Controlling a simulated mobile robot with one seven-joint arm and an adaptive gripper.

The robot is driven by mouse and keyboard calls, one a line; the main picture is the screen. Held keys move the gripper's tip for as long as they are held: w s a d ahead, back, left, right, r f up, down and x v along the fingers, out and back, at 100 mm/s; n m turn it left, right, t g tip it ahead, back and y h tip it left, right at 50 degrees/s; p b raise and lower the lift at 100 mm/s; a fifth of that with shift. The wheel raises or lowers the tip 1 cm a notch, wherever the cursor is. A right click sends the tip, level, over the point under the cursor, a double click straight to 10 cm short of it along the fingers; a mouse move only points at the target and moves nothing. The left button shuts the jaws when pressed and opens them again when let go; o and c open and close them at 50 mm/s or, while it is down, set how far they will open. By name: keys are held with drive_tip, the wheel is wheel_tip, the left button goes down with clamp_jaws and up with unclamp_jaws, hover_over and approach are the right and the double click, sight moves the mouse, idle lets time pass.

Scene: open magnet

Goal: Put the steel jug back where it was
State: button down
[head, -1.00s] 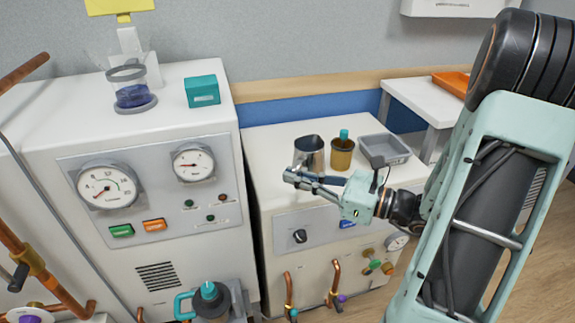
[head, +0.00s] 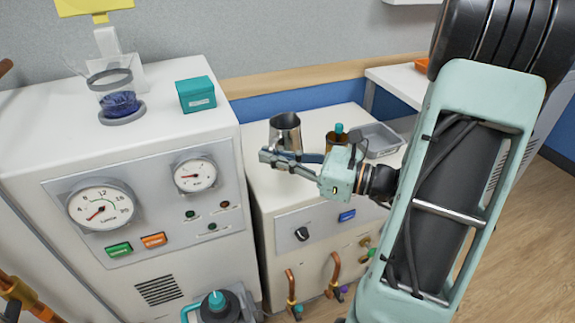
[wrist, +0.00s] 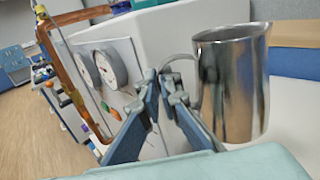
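The steel jug (head: 285,130) is upright above the lower white cabinet's top, near the taller cabinet's side. In the wrist view the jug (wrist: 232,85) is to the right of the fingers, its handle (wrist: 180,59) pointing left toward them. My gripper (head: 272,158) is shut on the handle, with the fingertips (wrist: 166,82) close together around it. In the head view the fingers cover the jug's base; the jug seems to be off the surface, but the gap is hard to see.
A brown pot with a teal stopper (head: 336,138) and a grey tray (head: 378,139) stand to the jug's right. The taller gauge cabinet (head: 150,150) rises close on the left, with a teal box (head: 196,94) and a glass vessel (head: 118,100) on top.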

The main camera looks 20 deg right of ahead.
drive_tip(key=w+d+f, duration=0.1)
drive_tip(key=w, duration=0.1)
drive_tip(key=w+d+f+b, duration=0.1)
drive_tip(key=w+d, duration=0.1)
drive_tip(key=w+d+f+b, duration=0.1)
drive_tip(key=w+f, duration=0.1)
drive_tip(key=shift+w+d, duration=0.2)
drive_tip(key=shift+w, duration=0.05)
drive_tip(key=shift+w+d+f+b, duration=0.45)
drive_tip(key=shift+w+f, duration=0.25)
drive_tip(key=shift+f, duration=0.7)
drive_tip(key=shift+w+d+f+b, duration=0.45)
drive_tip(key=shift+w+f, duration=0.3)
drive_tip(key=shift+f, duration=0.7)
drive_tip(key=shift+w+d+f+b, duration=0.45)
drive_tip(key=shift+w+f, duration=0.25)
drive_tip(key=shift+f, duration=0.7)
drive_tip(key=shift+f, duration=0.2)
drive_tip(key=c, duration=2.2)
unclamp_jaws()
drive_tip(key=shift+o, duration=0.2)
